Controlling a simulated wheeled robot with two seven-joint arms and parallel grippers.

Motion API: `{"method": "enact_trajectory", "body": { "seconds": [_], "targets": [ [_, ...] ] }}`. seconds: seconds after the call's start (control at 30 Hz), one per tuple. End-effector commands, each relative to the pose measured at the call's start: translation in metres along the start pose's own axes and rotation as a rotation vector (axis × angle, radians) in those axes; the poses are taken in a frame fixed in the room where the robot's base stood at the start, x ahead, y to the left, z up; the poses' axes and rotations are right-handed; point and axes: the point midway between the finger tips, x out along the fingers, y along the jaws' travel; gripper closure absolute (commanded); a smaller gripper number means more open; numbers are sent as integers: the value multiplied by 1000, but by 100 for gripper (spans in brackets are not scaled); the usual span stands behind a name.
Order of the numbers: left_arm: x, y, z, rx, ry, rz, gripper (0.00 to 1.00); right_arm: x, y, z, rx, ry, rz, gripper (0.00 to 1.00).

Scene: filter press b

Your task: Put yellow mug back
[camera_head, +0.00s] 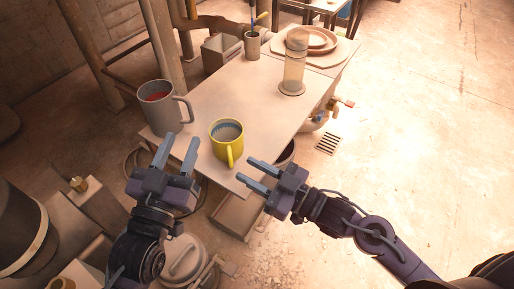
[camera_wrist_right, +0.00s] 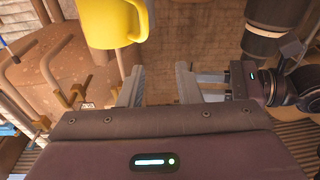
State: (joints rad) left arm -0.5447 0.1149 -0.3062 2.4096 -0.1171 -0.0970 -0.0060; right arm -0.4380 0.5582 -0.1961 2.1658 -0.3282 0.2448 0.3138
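The yellow mug (camera_head: 226,141) stands upright near the front edge of the table, its handle toward me. It also shows at the top of the right wrist view (camera_wrist_right: 108,22). My right gripper (camera_head: 250,174) is open and empty, just right of and in front of the mug, apart from it. In its wrist view the open fingers (camera_wrist_right: 158,84) have nothing between them. My left gripper (camera_head: 178,152) is open and empty, left of the yellow mug and in front of the grey mug (camera_head: 161,112), which holds something red.
The table (camera_head: 215,98) is bare in the middle. A clear cylinder (camera_head: 294,65) stands on its right side, with stacked plates (camera_head: 310,40) behind. A cup with tools (camera_head: 252,44) and a grey box (camera_head: 222,52) are at the back. A drain grate (camera_head: 327,142) is on the floor.

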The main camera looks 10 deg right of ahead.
Motion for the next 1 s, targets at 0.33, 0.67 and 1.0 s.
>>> {"method": "enact_trajectory", "body": {
  "seconds": [0.33,0.67,1.0],
  "targets": [
    [0,0,0,0,1,0,64,28,7,-90,23,82,381,69],
    [0,0,-1,-1,2,0,64,27,11,-97,26,76,416,69],
    [0,0,-1,0,5,0,64,27,10,-96,26,77,414,69]
  ]
}}
